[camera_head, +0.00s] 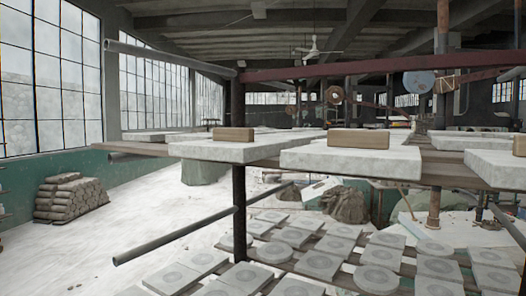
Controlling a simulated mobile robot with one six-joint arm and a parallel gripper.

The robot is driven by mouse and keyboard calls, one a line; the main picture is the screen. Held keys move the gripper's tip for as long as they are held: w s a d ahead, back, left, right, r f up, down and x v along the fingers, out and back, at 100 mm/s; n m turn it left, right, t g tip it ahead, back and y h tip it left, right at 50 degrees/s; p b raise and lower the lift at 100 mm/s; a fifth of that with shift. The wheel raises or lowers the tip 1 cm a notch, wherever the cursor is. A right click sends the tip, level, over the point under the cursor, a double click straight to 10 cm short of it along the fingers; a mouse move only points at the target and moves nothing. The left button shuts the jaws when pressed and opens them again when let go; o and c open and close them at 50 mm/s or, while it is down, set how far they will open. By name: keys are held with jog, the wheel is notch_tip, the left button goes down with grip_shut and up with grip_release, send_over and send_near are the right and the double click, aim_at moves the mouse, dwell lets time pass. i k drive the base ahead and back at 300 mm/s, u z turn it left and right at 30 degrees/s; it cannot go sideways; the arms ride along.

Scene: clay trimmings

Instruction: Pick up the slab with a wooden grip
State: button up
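Several thick pale slabs, each with a brown wooden block as a grip on top, lie on a raised wooden shelf. The front middle slab (350,160) carries its wooden grip (358,139) near the centre. Another slab (215,151) with a wooden grip (233,134) lies to its left. A third slab (497,166) is at the right edge, with its wooden grip (519,145) partly cut off by the frame. More pale slabs behind are small and partly hidden. My gripper is not in view.
Below, a lower rack holds several round and square pale tiles (376,279). A dark post (239,215) and a slanting pipe (175,240) stand in front. Stacked rolls (70,198) lie by the left wall. The pale floor (140,205) at left is open.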

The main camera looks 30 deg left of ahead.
aim_at(228, 144)
jog(key=z, duration=0.05)
jog(key=k, duration=1.2)
jog(key=u, duration=0.85)
jog(key=i, duration=0.65)
jog(key=u, duration=0.05)
